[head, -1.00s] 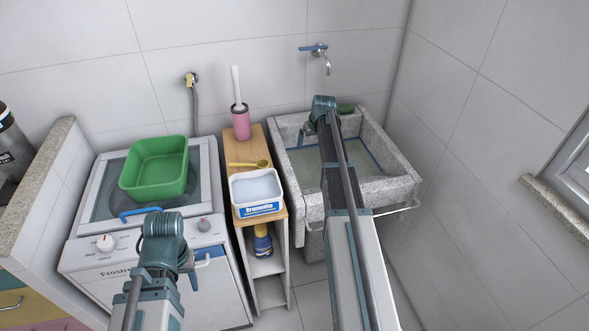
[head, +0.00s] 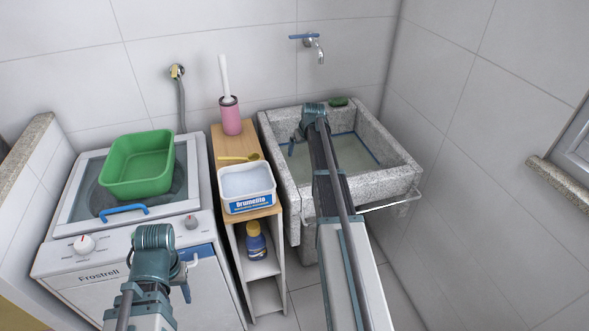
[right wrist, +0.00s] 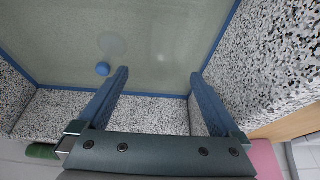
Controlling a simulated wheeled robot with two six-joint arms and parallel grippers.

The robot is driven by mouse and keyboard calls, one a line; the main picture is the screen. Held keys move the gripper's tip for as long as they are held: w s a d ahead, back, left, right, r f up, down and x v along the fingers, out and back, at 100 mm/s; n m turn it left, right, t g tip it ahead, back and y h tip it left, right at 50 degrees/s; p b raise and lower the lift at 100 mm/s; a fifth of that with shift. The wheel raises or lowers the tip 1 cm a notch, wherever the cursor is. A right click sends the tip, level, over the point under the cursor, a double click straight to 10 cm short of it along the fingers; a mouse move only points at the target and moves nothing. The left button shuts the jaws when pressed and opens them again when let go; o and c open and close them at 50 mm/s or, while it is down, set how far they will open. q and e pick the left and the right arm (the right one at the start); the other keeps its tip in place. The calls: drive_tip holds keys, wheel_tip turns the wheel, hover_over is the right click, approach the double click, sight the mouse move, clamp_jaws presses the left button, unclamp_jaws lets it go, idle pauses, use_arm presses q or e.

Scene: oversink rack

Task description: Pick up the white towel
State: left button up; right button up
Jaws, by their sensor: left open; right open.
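I see no white towel in either view. My right gripper (head: 297,141) is over the stone sink (head: 385,182); the right wrist view shows its two blue fingers (right wrist: 160,74) apart and empty above the basin floor. My left gripper (head: 187,291) is in front of the washing machine (head: 98,272), mostly hidden by its own wrist, with one blue fingertip showing; nothing is seen in it.
A metal rail (head: 395,202) runs along the sink's front. A green sponge (head: 338,101) lies on its back rim, below the tap (head: 313,45). The narrow shelf (head: 277,214) holds a white tub (head: 248,184) and pink brush holder (head: 231,117). A green basin (head: 138,165) stands on the washer.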

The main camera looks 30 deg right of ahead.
sight(295, 163)
drive_tip(key=b+x, duration=0.6)
drive_tip(key=x, duration=0.1)
drive_tip(key=shift+w+f+b, duration=0.15)
drive_tip(key=shift+f+b, duration=0.15)
drive_tip(key=shift+w+f, duration=0.15)
drive_tip(key=shift+f, duration=0.1)
drive_tip(key=b+x, duration=0.2)
drive_tip(key=w+b+x, duration=0.1)
drive_tip(key=b+x, duration=0.2)
drive_tip(key=shift+a, duration=0.2)
drive_tip(key=shift+r, duration=0.15)
drive_tip(key=shift+c, duration=0.2)
drive_tip(key=c, duration=1.4)
drive_tip(key=shift+o, duration=0.2)
